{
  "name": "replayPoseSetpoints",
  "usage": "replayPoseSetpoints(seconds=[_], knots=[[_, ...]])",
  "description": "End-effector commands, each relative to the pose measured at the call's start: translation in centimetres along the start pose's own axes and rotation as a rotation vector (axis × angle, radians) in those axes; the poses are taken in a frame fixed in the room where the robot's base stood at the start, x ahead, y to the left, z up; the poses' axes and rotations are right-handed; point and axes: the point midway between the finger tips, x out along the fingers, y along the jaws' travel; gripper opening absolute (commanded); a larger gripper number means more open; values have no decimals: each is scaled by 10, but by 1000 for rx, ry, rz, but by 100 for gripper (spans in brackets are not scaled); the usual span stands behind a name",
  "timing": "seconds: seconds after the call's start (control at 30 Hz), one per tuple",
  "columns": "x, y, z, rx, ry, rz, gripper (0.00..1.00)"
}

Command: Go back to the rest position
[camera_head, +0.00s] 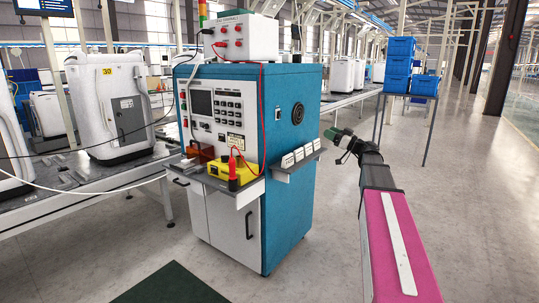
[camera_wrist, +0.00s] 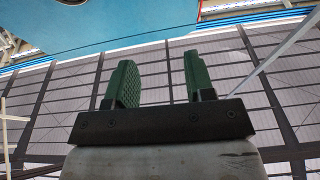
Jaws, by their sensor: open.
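My gripper (camera_head: 331,134) is at the end of my arm, which reaches forward from the lower right of the head view. It is to the right of the blue test cabinet (camera_head: 290,170) and appears apart from it. In the wrist view my gripper (camera_wrist: 160,85) shows two green fingers spread apart with nothing between them. Behind the fingers the wrist view shows a grey panelled surface with dark beams and a blue area at the top.
A small side shelf (camera_head: 299,165) holds white labelled pieces. Blue crates (camera_head: 398,65) stand on a table behind. A conveyor (camera_head: 90,185) is at left. The floor at right is clear.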

Motion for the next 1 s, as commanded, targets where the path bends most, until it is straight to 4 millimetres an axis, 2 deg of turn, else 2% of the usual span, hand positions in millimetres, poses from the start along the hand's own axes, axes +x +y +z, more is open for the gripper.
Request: replayPoseSetpoints(seconds=[0.27, 0.47, 0.63, 0.77, 0.9, 1.0], knots=[[1, -23, 43, 91, -126, -14, 49], [-2, -50, 90, 193, -273, -18, 49], [-12, -82, 146, 313, -456, -2, 49], [-31, -121, 205, 439, -668, 41, 49], [-63, -166, 267, 567, -922, 135, 49], [-92, -196, 303, 636, -1097, 230, 49]])
